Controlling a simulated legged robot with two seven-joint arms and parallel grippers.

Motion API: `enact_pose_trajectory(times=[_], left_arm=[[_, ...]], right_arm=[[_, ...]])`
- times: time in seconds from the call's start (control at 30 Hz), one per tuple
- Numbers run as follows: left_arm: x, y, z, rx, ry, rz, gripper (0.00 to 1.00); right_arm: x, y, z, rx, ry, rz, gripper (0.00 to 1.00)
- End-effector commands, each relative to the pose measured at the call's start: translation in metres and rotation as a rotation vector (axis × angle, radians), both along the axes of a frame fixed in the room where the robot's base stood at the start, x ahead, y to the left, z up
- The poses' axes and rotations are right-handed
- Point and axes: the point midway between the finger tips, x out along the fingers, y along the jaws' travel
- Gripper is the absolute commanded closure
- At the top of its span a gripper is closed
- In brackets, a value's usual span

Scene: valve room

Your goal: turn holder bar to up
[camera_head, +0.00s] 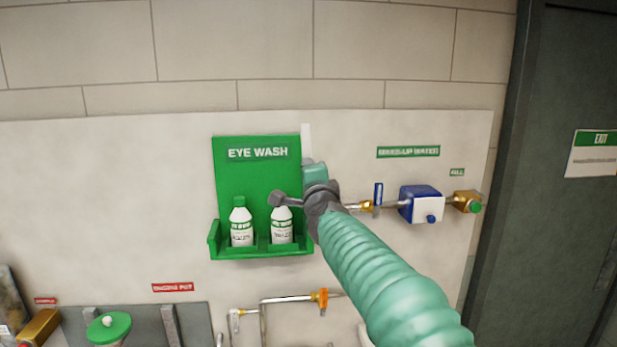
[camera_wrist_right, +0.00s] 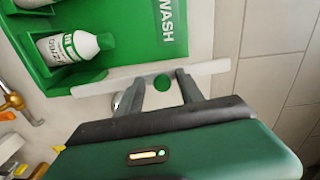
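The holder bar (camera_head: 306,140) is a flat white strip at the right edge of the green eye wash holder (camera_head: 228,178). In the head view its top end shows upright, and my right arm hides the rest. In the right wrist view the white bar (camera_wrist_right: 212,69) runs across the picture, along the holder's edge, with a green round knob (camera_wrist_right: 162,83) at its middle. My right gripper (camera_wrist_right: 160,80) has its two fingers apart, one on each side of the knob, close to the bar. Contact cannot be told. My left gripper is not in view.
Two eye wash bottles (camera_head: 241,225) stand in the holder. A pipe with a blue valve box (camera_head: 420,203) is right of my arm. Orange-handled piping (camera_head: 322,299) and a green knob (camera_head: 108,328) sit below. A dark door (camera_head: 540,150) is at far right.

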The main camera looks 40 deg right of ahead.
Motion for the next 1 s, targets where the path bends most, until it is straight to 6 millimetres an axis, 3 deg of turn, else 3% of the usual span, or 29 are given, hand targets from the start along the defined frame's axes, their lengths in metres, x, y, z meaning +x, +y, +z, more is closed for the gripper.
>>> enact_pose_trajectory(times=[0.33, 0.7, 0.8, 1.0], left_arm=[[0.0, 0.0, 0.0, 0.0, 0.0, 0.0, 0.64], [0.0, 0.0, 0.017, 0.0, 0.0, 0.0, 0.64], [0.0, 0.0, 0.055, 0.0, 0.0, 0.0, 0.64], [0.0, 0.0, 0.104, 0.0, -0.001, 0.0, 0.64]], right_arm=[[-0.012, 0.008, 0.002, 0.0, -0.002, 0.001, 0.56], [-0.101, 0.061, 0.005, 0.0, -0.002, 0.002, 0.56], [-0.102, 0.058, 0.01, 0.003, 0.017, -0.017, 0.56], [-0.113, 0.066, 0.01, 0.002, 0.015, -0.013, 0.56]])
